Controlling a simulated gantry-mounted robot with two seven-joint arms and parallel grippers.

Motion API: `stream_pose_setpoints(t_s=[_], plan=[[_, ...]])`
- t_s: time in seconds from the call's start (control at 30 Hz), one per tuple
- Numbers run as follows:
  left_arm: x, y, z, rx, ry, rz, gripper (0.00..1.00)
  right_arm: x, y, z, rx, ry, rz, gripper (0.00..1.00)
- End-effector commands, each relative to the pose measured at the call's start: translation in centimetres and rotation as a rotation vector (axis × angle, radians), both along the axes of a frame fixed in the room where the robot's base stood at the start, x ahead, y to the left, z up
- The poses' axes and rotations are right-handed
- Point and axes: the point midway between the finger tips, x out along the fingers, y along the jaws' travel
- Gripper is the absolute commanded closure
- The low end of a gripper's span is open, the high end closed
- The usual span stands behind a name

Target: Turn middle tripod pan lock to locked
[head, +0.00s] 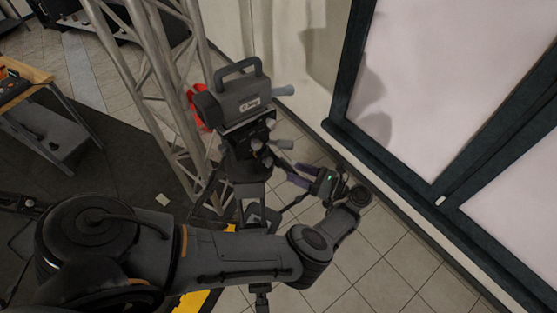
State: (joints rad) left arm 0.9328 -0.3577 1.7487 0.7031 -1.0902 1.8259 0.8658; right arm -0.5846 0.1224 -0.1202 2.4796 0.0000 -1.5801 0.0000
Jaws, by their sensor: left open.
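A tripod (250,170) stands right of the metal truss and carries a dark camera (235,98) with a top handle. Small grey knobs (257,145) and a short lever (282,144) stick out of the tripod head below the camera. I cannot tell which one is the pan lock, or its setting. My left gripper (290,172) is right of the tripod head, slightly below the lever, with its fingers pointing left at the tripod. It is open, and I see nothing between its fingers. Contact with the tripod cannot be made out. My right gripper is not in view.
A metal truss (165,85) rises close behind the tripod on the left. A dark-framed window (370,160) and low wall stand to the right. A workbench (45,110) is at the far left. Tiled floor (385,275) is clear at the lower right.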

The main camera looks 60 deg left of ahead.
Motion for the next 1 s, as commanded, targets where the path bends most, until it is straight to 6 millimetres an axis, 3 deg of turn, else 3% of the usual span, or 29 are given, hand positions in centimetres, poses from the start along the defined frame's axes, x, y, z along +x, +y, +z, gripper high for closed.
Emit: stream_pose_setpoints(t_s=[0.2,0.5,1.0], plan=[[-2.1,3.0,0.6,0.001,0.002,0.003,0.4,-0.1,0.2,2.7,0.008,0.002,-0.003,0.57],[-4.4,6.4,0.3,0.0,0.0,0.001,0.4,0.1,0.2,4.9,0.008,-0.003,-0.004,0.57],[-5.2,7.5,0.0,0.001,0.001,0.001,0.4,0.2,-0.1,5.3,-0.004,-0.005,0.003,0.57]])
